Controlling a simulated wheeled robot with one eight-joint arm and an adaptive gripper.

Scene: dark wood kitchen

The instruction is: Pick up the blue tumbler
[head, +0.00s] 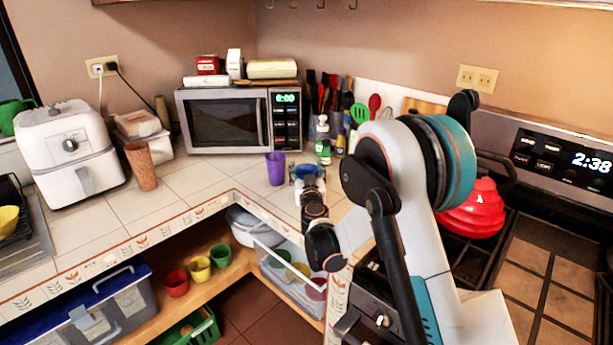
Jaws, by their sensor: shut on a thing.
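My arm reaches from the right toward the tiled counter (185,182), and my gripper (308,180) is at the counter's inner corner, in front of the microwave's right side. A small blue thing, which looks like the blue tumbler (303,171), shows at the gripper's tip. My gripper is shut on it. The wrist hides most of the tumbler, so I cannot tell whether it touches the counter. A purple cup (276,168) stands upright just left of my gripper, apart from it.
A microwave (225,120) and bottles (323,140) stand behind my gripper. A brown cup (141,166) and a white air fryer (67,155) are at left. A red kettle (472,212) sits on the stove at right.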

